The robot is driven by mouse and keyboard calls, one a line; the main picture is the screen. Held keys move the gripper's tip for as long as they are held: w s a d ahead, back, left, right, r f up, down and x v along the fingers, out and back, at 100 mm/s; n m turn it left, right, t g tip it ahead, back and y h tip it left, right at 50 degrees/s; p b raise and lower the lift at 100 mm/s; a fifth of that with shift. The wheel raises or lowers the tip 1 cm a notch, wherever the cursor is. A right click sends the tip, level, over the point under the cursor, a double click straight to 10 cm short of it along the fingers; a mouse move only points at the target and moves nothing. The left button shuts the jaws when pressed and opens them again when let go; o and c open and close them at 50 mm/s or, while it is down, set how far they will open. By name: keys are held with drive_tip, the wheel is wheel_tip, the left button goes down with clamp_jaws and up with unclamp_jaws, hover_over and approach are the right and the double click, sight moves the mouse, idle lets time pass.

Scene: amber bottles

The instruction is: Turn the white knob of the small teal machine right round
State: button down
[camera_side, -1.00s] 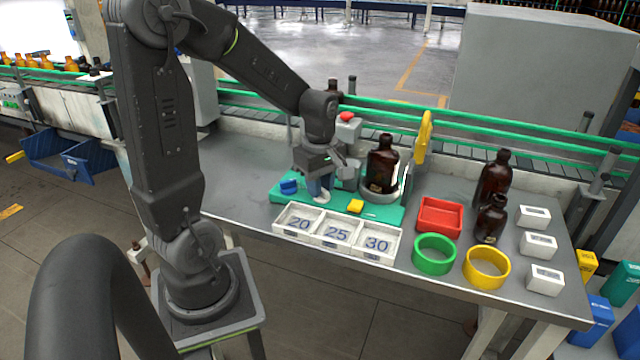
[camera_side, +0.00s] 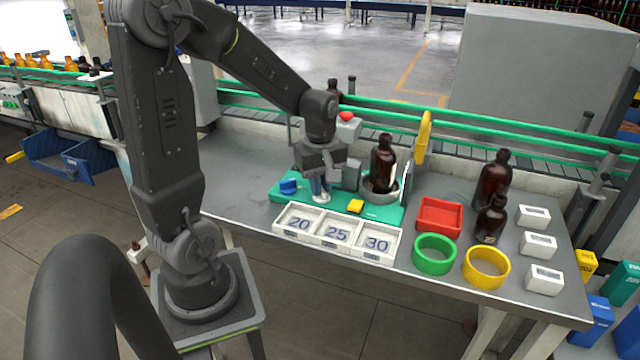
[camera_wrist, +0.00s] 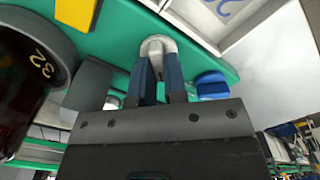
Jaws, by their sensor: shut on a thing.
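The small teal machine (camera_side: 380,213) lies on the grey table, behind the numbered tray. Its white knob (camera_side: 321,197) is at the machine's left part, and it also shows in the wrist view (camera_wrist: 157,44). My gripper (camera_side: 319,186) points down at the knob, its two blue-grey fingers (camera_wrist: 158,75) shut on it. A brown bottle (camera_side: 383,160) stands in the machine's round grey holder, leaning slightly. In the wrist view the bottle (camera_wrist: 20,95) shows "32" on its side.
A white tray (camera_side: 318,239) marked 20, 25 and 30 stands in front. A red tray (camera_side: 439,217), green ring (camera_side: 434,256), yellow ring (camera_side: 508,270), two brown bottles (camera_side: 493,178) and white boxes (camera_side: 538,245) are to the right. The table's left part is clear.

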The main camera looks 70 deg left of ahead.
drive_tip(key=m, duration=0.6)
drive_tip(key=shift+w, duration=0.2)
drive_tip(key=m, duration=0.6)
drive_tip(key=shift+w+d+m, duration=0.1)
drive_tip(key=shift+d+m, duration=0.1)
drive_tip(key=shift+m, duration=0.2)
drive_tip(key=m, duration=0.4)
drive_tip(key=shift+d, duration=0.1)
drive_tip(key=shift+d+m, duration=0.15)
drive_tip(key=shift+m, duration=2.35)
drive_tip(key=c, duration=1.2)
unclamp_jaws()
drive_tip(key=shift+o, duration=0.2)
wheel_tip(320, 180, up, 14)
